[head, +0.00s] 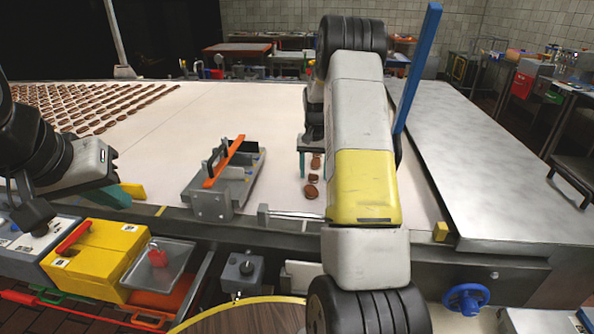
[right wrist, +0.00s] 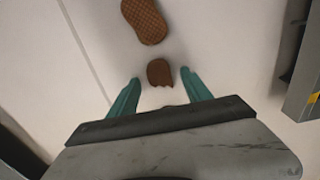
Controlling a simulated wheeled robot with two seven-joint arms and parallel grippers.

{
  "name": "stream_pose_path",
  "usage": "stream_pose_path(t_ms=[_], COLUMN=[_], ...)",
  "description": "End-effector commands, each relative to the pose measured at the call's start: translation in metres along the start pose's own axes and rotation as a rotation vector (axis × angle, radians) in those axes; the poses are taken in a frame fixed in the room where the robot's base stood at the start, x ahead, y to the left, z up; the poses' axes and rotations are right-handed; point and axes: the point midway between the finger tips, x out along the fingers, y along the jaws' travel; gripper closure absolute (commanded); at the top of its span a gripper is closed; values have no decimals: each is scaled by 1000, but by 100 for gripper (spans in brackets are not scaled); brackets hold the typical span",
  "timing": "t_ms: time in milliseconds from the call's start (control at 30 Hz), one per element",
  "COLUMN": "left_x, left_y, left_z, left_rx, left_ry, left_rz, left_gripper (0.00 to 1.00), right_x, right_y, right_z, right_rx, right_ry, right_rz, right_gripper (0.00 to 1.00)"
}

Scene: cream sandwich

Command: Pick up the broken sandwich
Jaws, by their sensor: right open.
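The broken sandwich (right wrist: 160,73) is a short brown piece with a jagged edge, lying on the pale surface in the right wrist view. My right gripper (right wrist: 153,90) is open, with one teal finger on each side of it. I see no contact between the fingers and the piece. In the head view my right gripper (head: 314,166) is partly hidden behind my arm, above a short row of brown pieces; I cannot tell which is the broken one. My left gripper (head: 118,195) is at the left, with teal finger parts showing; its opening is unclear.
A longer whole sandwich (right wrist: 143,20) lies just beyond the broken one. Many sandwiches (head: 85,105) lie in rows at the far left of the belt (head: 185,130). A grey device with an orange bar (head: 224,162) stands left of my right gripper. A blue post (head: 417,70) rises at the right.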

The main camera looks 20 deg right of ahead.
Motion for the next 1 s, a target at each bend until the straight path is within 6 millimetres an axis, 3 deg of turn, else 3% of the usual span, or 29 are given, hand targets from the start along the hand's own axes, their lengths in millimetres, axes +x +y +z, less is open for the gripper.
stream_pose_path(t_ms=[200, 500, 800, 1000], left_x=[0, 0, 0, 0], left_y=[0, 0, 0, 0], left_z=[0, 0, 0, 0], left_rx=[0, 0, 0, 0], left_ry=[0, 0, 0, 0], left_rz=[0, 0, 0, 0], left_gripper=[100, 100, 100, 100], right_x=[1, 1, 0, -14], right_y=[0, 0, 0, 0], right_z=[0, 0, 0, -1], right_rx=[0, 0, 0, 0], right_ry=[1, 1, 1, 3], right_rz=[0, -1, -1, -1], right_gripper=[43, 100, 100, 100])
